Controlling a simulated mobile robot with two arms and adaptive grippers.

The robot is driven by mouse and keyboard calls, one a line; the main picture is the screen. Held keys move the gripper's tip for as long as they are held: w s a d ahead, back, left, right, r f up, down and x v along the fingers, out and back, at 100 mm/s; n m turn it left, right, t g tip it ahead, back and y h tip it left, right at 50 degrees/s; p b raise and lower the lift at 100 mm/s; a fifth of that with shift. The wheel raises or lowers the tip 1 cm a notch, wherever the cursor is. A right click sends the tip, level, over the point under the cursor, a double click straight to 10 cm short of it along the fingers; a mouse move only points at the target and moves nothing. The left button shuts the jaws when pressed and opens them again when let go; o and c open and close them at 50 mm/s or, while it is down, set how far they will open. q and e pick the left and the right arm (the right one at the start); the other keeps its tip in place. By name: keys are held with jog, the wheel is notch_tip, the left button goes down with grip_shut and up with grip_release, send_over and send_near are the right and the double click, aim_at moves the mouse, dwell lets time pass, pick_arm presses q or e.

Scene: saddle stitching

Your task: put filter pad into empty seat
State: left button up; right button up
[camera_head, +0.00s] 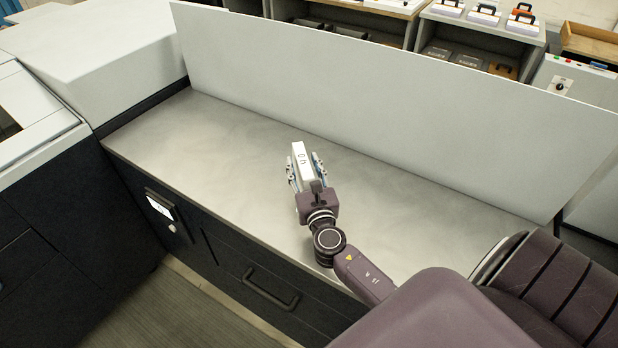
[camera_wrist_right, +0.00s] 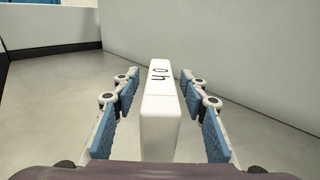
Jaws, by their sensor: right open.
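A narrow white block (camera_head: 301,158) with dark characters on its top is between the fingers of my right gripper (camera_head: 305,166), over the grey counter. It also shows in the right wrist view (camera_wrist_right: 160,118), with a visible gap to the blue-padded finger on each side. The right gripper is open around the block, not closed on it. I cannot tell whether this block is the filter pad, or whether it rests on the counter. No empty seat can be made out. My left gripper is not in view.
The grey counter (camera_head: 220,145) is otherwise bare. A tall pale panel (camera_head: 400,95) stands along its back edge. A white machine (camera_head: 95,60) closes the left end. Behind the panel, shelves (camera_head: 480,40) hold several small items. A drawer handle (camera_head: 270,290) is on the dark front.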

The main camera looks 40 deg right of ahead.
jog(key=shift+o, duration=0.2)
jog(key=b+v, duration=0.2)
jog(key=v, duration=0.8)
jog(key=shift+s, duration=0.25)
jog(key=shift+o, duration=0.2)
jog(key=shift+f, duration=0.15)
jog(key=w, duration=0.1)
jog(key=w+d+f, duration=0.1)
jog(key=w, duration=0.1)
jog(key=shift+w+d+f+b, duration=0.3)
jog(key=shift+d+f+b, duration=0.05)
jog(key=shift+f, duration=0.05)
jog(key=p+x, duration=0.1)
jog(key=x, duration=0.5)
jog(key=shift+w+r+p, duration=0.2)
jog(key=shift+w+p, duration=0.15)
jog(key=shift+w, duration=0.1)
jog(key=shift+w+d+f, duration=0.15)
jog(key=shift+w+d, duration=0.05)
jog(key=shift+w, duration=0.25)
grip_shut()
